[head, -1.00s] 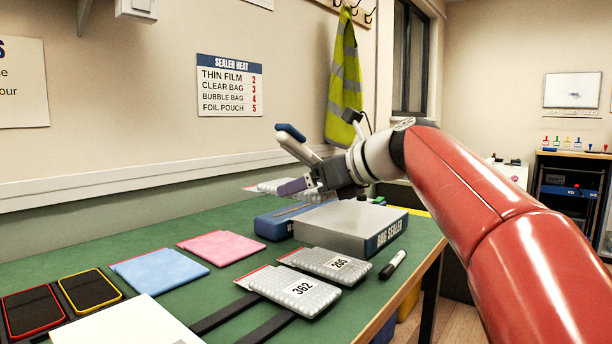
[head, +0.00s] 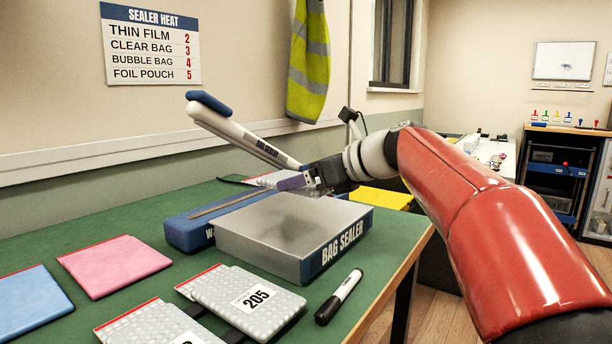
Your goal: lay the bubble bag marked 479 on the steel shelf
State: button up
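My gripper (head: 298,182) is over the back of the bag sealer, shut on a pale bubble bag (head: 268,179) with a red edge. The bag is seen nearly edge-on, partly behind the sealer's raised arm and my fingers. Its number is not visible, so I cannot read 479. The flat steel shelf (head: 285,222) forms the front of the sealer, marked BAG SEALER, and its top is bare. The held bag appears above and beyond the shelf's back edge, apart from it.
The raised sealer arm (head: 240,133) slants up left beside my gripper. Bubble bag 205 (head: 235,295), another bubble bag (head: 150,325), a marker (head: 338,297), a pink bag (head: 115,265) and a blue bag (head: 30,302) lie on the green table.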

aim_at(281, 210)
notch_tip(281, 210, down, 4)
jog(key=b, duration=0.3)
jog(key=shift+r, duration=0.15)
jog(key=shift+w+a+r, duration=0.3)
jog(key=shift+w+a, duration=0.25)
jog(key=shift+a, duration=0.25)
jog(key=shift+w+a+f+p, duration=0.15)
jog(key=shift+w+a+p, duration=0.1)
jog(key=shift+w+a, duration=0.7)
jog(key=shift+w+a+f+p, duration=0.2)
jog(key=shift+w+a, duration=0.5)
jog(key=shift+a, duration=0.4)
jog(key=shift+d+f, duration=0.1)
jog(key=shift+f, duration=0.4)
jog(key=shift+f+b, duration=0.35)
jog(key=shift+f, duration=0.2)
jog(key=o, duration=1)
jog(key=shift+s+d, duration=0.1)
